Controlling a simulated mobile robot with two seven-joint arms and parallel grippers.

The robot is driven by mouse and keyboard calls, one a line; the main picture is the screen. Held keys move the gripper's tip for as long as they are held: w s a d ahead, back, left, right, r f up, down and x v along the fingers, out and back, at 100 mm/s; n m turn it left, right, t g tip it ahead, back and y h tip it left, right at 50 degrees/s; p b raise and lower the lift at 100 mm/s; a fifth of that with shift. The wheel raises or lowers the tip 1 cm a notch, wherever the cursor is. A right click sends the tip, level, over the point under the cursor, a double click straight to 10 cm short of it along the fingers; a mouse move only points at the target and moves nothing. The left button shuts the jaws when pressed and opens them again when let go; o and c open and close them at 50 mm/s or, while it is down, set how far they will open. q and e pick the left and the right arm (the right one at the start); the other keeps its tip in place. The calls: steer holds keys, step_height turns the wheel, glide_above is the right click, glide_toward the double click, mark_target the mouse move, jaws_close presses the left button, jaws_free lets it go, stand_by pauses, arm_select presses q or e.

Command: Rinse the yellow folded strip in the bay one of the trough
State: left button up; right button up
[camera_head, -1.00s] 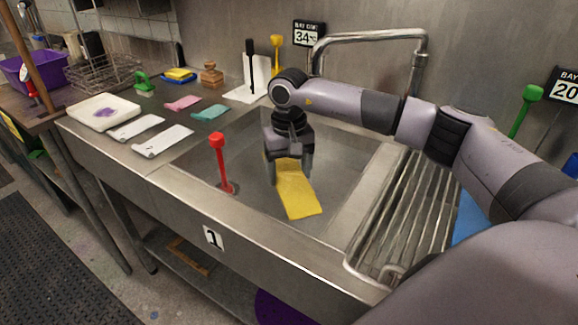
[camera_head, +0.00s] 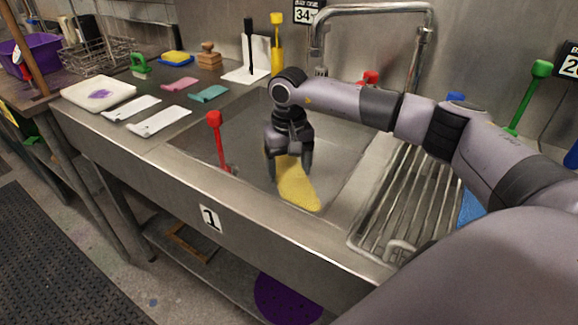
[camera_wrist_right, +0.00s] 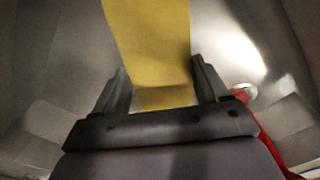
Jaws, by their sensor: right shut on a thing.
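The yellow folded strip (camera_head: 298,186) hangs from my right gripper (camera_head: 290,160), inside bay one of the trough. My right gripper is shut on the strip. The right wrist view also shows the strip (camera_wrist_right: 150,45), running away from between the fingers. The trough's bay one (camera_head: 215,222) is the steel basin with the "1" plate on its front. In the head view the strip's lower part looks speckled and paler. I cannot tell exactly how deep it is in the water. My left gripper is not in view.
A red-handled tool (camera_head: 217,140) stands in the bay left of the gripper. A ribbed steel drainer (camera_head: 405,200) lies to the right. A curved faucet (camera_head: 375,12) rises behind.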

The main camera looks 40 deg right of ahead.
steer(key=shift+w, duration=0.15)
steer(key=shift+w+d, duration=0.1)
steer(key=shift+w, duration=0.15)
steer(key=shift+s, duration=0.15)
steer(key=shift+s+a, duration=0.3)
steer(key=shift+s, duration=0.35)
steer(key=shift+w, duration=0.15)
steer(key=shift+w+d, duration=0.3)
steer(key=shift+w, duration=0.35)
